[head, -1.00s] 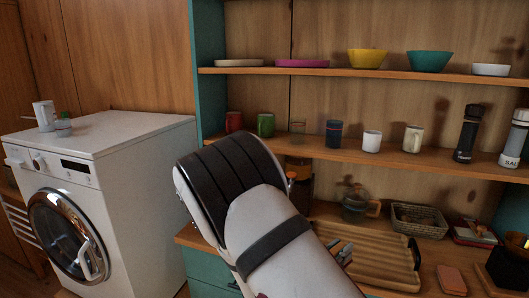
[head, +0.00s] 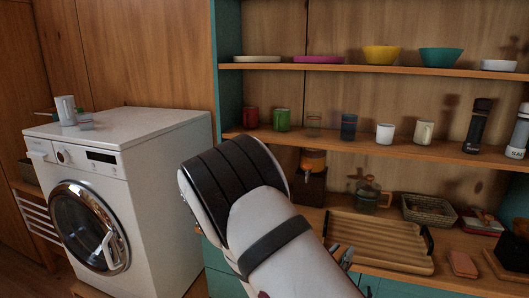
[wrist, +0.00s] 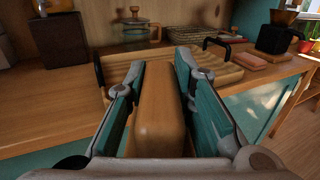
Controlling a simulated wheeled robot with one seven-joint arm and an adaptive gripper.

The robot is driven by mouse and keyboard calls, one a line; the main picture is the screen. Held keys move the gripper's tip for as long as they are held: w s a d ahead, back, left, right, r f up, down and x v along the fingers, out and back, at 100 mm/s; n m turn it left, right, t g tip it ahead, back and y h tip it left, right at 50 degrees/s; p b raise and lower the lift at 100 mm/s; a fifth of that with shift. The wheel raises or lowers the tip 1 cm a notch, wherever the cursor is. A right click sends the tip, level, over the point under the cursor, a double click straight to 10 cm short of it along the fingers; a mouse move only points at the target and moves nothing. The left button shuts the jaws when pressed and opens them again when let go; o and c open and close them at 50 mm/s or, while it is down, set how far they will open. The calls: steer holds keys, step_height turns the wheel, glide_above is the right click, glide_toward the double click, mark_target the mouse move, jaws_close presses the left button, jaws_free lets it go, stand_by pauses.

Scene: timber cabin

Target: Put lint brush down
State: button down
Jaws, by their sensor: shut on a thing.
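The lint brush (wrist: 157,112) shows in the wrist view as a smooth wooden block between the fingers. My gripper (wrist: 160,73) is shut on it and points toward the wooden counter (wrist: 62,106). A ribbed wooden tray (wrist: 219,68) with dark handles lies beyond the fingers. In the head view my arm hides most of the gripper and all of the brush; only a bit of the gripper shows near the tray's left end. I cannot tell whether the brush touches the counter.
On the counter stand a glass pot (head: 372,193), a wicker basket (head: 429,209) and a pink block (head: 462,264). Shelves above hold mugs and bowls. A white washing machine (head: 160,128) stands left. Bare counter shows left of the tray in the wrist view.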

step_height(320, 180, down, 4)
steer(key=n+t+y+b, duration=0.1)
steer(key=n+t+y, duration=0.1)
steer(key=y, duration=0.1)
steer(key=shift+s+a, duration=0.1)
steer(key=shift+f+n, duration=0.3)
steer(key=shift+a+y, duration=0.1)
steer(key=shift+y, duration=0.2)
